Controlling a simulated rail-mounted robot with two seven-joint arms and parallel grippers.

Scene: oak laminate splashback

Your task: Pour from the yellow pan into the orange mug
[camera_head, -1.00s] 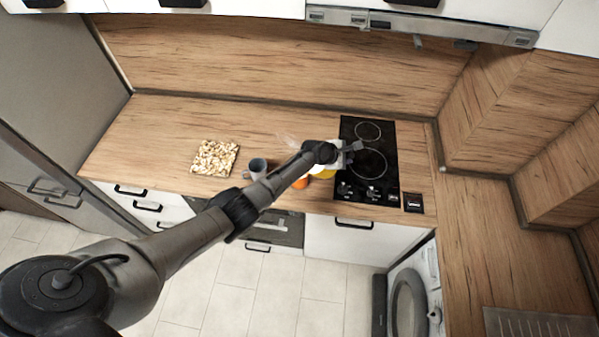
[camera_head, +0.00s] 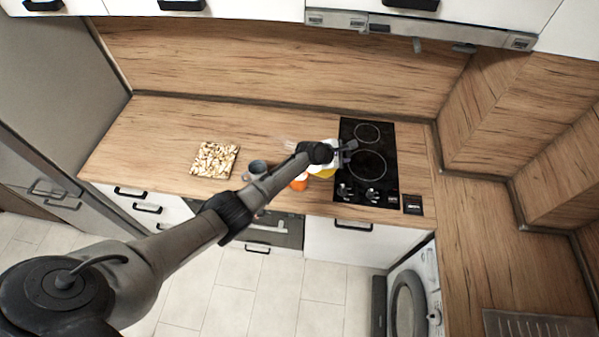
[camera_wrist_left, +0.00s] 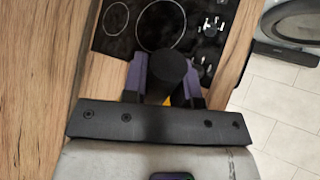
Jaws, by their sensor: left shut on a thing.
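The yellow pan (camera_head: 326,173) shows only as a yellow sliver below my wrist, at the left edge of the cooktop; the arm hides most of it. My left gripper (camera_head: 346,147) is shut on the pan's dark handle (camera_wrist_left: 168,75), which stands between the fingers in the left wrist view. A bit of yellow (camera_wrist_left: 166,101) shows below the handle there. The orange mug (camera_head: 299,184) is on the counter just left of the pan, partly covered by my forearm. I cannot tell whether pan and mug touch, or see what the pan holds. My right gripper is out of view.
A grey mug (camera_head: 257,167) stands left of the orange mug, partly behind my arm. A patterned square board (camera_head: 214,160) lies further left. A faint clear object (camera_head: 287,143) is behind the arm. The black cooktop (camera_head: 384,155) is bare on its right side.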

